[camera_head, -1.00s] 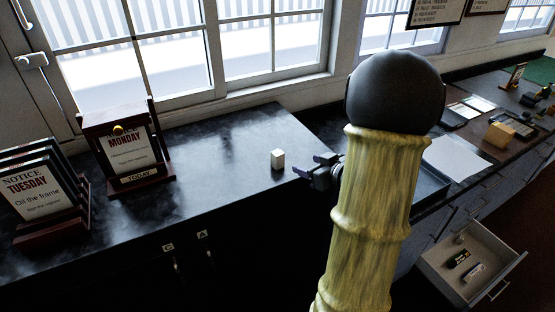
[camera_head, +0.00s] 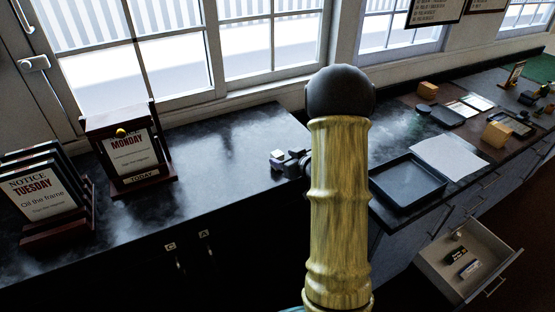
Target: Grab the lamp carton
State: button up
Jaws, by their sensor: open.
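A small white box (camera_head: 278,154), which looks like the lamp carton, stands on the dark counter (camera_head: 222,150) near its right end. Only a little of it shows. My gripper (camera_head: 281,160) is at the box with its jaws open, and its fingers cover much of it. I cannot tell whether the fingers touch the box. My arm rises in front and hides the counter's right end.
A MONDAY notice stand (camera_head: 128,155) and a TUESDAY notice rack (camera_head: 45,200) stand at left. The counter's middle is clear.

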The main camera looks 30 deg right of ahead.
aim_at(280, 156)
jog(key=shift+w, duration=0.1)
jog(key=shift+w+f+p, duration=0.2)
jog(key=shift+w+p, duration=0.4)
jog(key=shift+p+x, duration=0.65)
jog(key=shift+x, duration=1.25)
jog(key=shift+f, duration=0.15)
jog(key=shift+s, duration=0.15)
jog(key=shift+c, duration=1)
jog(key=c, duration=0.8)
jog(key=shift+c, duration=0.2)
